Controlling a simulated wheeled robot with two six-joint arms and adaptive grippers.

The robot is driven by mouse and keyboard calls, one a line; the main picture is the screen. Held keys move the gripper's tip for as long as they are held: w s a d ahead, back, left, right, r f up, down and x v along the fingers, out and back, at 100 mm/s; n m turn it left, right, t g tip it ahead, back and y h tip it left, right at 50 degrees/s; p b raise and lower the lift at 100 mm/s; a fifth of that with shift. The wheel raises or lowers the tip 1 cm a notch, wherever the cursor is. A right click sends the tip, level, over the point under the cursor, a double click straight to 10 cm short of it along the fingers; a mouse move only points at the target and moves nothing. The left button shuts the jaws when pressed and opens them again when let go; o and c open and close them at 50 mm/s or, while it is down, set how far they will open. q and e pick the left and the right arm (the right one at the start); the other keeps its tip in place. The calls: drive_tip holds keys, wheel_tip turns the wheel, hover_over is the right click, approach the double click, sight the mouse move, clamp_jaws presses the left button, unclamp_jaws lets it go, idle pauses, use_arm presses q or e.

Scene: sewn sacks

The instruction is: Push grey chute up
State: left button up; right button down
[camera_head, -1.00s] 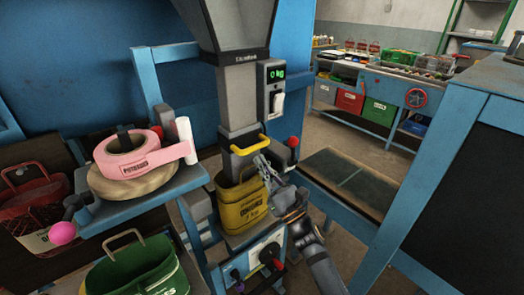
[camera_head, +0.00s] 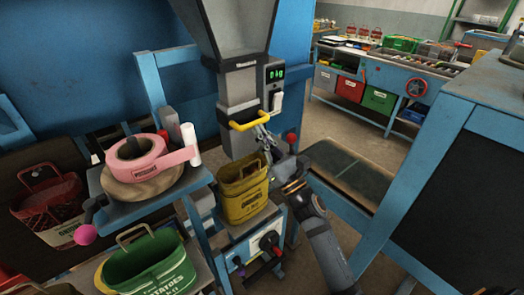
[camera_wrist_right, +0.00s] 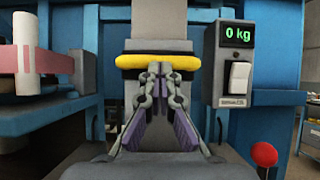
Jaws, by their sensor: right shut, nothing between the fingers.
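The grey chute (camera_head: 239,142) hangs below the hopper and carries a yellow handle (camera_head: 244,124) across its front. The handle also shows in the right wrist view (camera_wrist_right: 158,62). My right gripper (camera_head: 264,138) is shut and empty, just under the handle's right part in the head view. In the wrist view its fingertips (camera_wrist_right: 160,72) meet the handle's lower edge near its middle and seem to touch it. A yellow sack (camera_head: 243,200) stands open below the chute, whose lower end is close to the sack's rim. My left gripper is not in view.
A scale display (camera_wrist_right: 237,41) reading 0 kg and a switch sit right of the chute. A red knob (camera_wrist_right: 264,154) is lower right. Pink tape (camera_head: 136,160) lies on a side shelf.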

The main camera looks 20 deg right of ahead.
wheel_tip(320, 180, up, 8)
drive_tip(key=p, duration=0.4)
drive_tip(key=shift+r+p, duration=0.25)
drive_tip(key=shift+p, duration=0.1)
